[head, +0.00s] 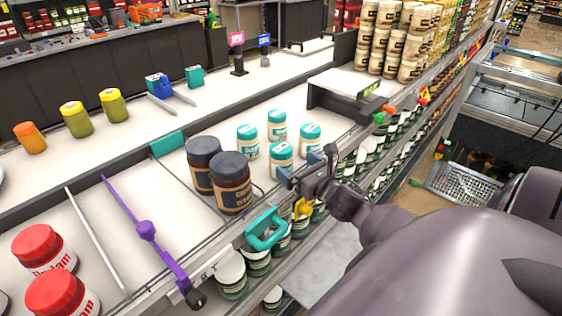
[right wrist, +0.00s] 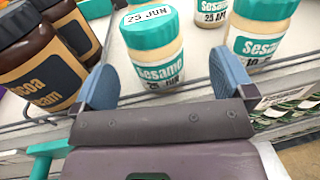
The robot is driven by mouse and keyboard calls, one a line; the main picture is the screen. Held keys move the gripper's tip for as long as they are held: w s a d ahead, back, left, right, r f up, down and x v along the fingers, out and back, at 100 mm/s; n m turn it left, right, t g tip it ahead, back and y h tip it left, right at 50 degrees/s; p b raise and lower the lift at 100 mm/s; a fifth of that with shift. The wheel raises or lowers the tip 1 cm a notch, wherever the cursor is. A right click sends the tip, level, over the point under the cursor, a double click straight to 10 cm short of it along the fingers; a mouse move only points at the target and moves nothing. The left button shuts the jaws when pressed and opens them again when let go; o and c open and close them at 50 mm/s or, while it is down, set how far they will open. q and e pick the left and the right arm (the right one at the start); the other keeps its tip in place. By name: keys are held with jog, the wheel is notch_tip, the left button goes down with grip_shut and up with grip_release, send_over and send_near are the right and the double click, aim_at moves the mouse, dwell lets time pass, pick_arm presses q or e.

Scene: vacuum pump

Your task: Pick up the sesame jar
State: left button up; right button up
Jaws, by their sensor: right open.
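Several sesame jars with teal lids and white-and-teal labels stand upright on the white shelf. The nearest sesame jar (head: 281,162) is just beyond my right gripper (head: 300,168). In the right wrist view this sesame jar (right wrist: 155,58), its lid marked "25 JUN", is ahead of and between the open blue fingers of my right gripper (right wrist: 165,85). The fingers look apart from it, and nothing is held. A second sesame jar (right wrist: 258,35) stands close to the right finger. My left gripper is not in view.
Brown cocoa cream jars (head: 231,183) stand left of the sesame jars. A teal handle (head: 266,229) is at the shelf's front rail, and a purple divider (head: 147,232) lies further left. Red-lidded jars (head: 58,296) are at the lower left.

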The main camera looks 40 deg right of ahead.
aim_at(289, 163)
jog(key=shift+w+a+f+p, duration=0.1)
jog(key=shift+w+p, duration=0.15)
jog(key=shift+w, duration=1.2)
jog(key=shift+w+a+p, duration=0.1)
jog(key=shift+w+p, duration=0.1)
jog(key=shift+w, duration=1.2)
jog(key=shift+c, duration=0.5)
jog(key=c, duration=1.1)
